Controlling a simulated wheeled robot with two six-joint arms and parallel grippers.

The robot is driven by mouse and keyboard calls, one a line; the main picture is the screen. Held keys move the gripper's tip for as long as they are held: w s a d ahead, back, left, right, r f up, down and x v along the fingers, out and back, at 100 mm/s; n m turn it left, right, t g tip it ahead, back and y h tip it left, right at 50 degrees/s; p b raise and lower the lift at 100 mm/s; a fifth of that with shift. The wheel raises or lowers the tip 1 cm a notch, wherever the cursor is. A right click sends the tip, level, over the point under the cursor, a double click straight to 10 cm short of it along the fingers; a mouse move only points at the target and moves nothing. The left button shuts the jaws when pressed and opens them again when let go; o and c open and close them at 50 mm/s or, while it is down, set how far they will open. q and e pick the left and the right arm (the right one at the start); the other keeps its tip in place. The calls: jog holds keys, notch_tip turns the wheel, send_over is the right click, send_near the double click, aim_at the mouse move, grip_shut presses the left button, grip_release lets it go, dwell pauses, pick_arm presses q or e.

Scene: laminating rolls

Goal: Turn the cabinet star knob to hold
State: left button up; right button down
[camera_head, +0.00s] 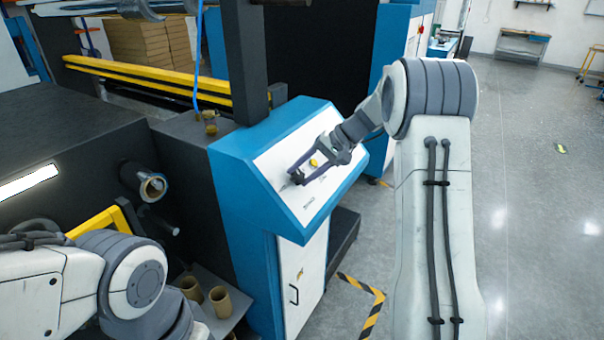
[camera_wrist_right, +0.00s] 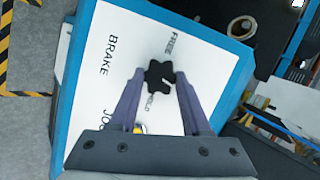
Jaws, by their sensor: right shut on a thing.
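The black star knob (camera_wrist_right: 159,75) sits on the white sloped panel (camera_wrist_right: 110,65) of the blue cabinet (camera_head: 245,190), between the words FREE and HOLD in the right wrist view. My right gripper (camera_wrist_right: 160,82) is shut on the knob, with a finger on each side of it. In the head view my right gripper (camera_head: 297,176) reaches the panel from the right, and the knob is a small dark shape at its fingertips. The fingers hide little of the knob, but its exact pointing is hard to tell. My left arm shows at lower left; its gripper is out of view.
A yellow button (camera_head: 314,162) lies beside my right gripper on the panel. A dark machine with a roller core (camera_head: 153,187) stands left of the cabinet. Cardboard tubes (camera_head: 221,300) stand below it. Open grey floor (camera_head: 530,180) lies to the right.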

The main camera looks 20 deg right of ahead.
jog(key=m, duration=0.2)
jog(key=m+y+b, duration=0.1)
jog(key=m, duration=0.1)
jog(key=shift+s+d+f+m+t, duration=0.1)
jog(key=shift+s+f+m+t, duration=0.1)
jog(key=shift+m+t, duration=0.15)
jog(key=m+t, duration=0.1)
jog(key=m, duration=0.2)
jog(key=shift+m+y+b, duration=0.3)
jog(key=shift+m+b, duration=0.05)
jog(key=m+t, duration=0.1)
jog(key=m, duration=0.2)
jog(key=shift+s+f+m+t+b, duration=0.1)
jog(key=shift+m+t+b, duration=0.25)
jog(key=shift+m, duration=0.05)
jog(key=shift+m+t, duration=0.4)
jog(key=shift+m, duration=1.3)
jog(key=shift+s, duration=0.1)
jog(key=shift+c, duration=1.8)
grip_release()
